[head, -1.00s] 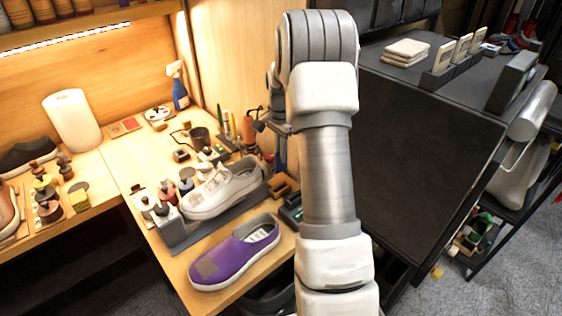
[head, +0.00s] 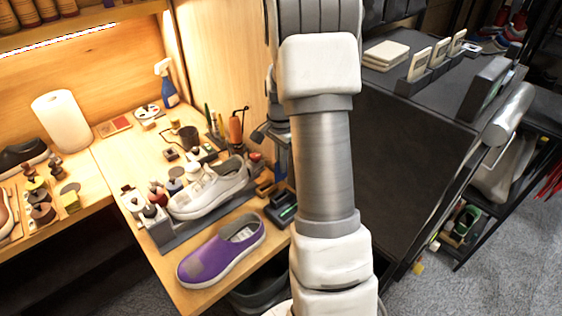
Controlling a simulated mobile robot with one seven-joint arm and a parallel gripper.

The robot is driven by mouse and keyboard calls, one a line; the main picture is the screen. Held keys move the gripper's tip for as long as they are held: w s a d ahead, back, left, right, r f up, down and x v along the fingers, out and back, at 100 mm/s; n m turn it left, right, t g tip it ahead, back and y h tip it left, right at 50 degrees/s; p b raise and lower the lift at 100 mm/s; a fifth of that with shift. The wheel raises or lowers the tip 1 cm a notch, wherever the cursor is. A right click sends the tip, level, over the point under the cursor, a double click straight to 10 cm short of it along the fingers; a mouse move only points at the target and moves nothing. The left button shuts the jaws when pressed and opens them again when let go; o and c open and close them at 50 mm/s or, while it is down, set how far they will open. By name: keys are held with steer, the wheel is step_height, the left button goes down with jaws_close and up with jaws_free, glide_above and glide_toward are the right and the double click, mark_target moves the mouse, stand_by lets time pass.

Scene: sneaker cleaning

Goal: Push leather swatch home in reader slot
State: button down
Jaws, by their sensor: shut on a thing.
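The reader (head: 284,213) is a small dark box with a green strip, near the right edge of the wooden bench. My arm rises in front of the camera and its far end comes down behind it, over the reader. My gripper (head: 283,178) shows only as a narrow part left of the arm, close to the reader. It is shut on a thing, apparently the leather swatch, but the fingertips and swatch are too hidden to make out. I cannot tell how deep the swatch sits in the slot.
A purple slip-on shoe (head: 222,250) lies left of the reader. A white sneaker (head: 208,190) stands on a grey stand behind it, among bottles and tools. A dark cabinet (head: 408,165) with pads and a rack on top fills the right. A bin (head: 258,290) stands below the bench.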

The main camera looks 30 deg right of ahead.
steer(key=shift+f+b, duration=2)
steer(key=shift+f, duration=0.9)
steer(key=shift+f+b, duration=1.2)
steer(key=shift+f, duration=0.7)
steer(key=c, duration=0.9)
jaws_free()
steer(key=shift+r, duration=0.1)
steer(key=shift+c, duration=0.2)
step_height(320, 180, up, 17)
steer(key=shift+r+p, duration=0.2)
steer(key=shift+p, duration=0.9)
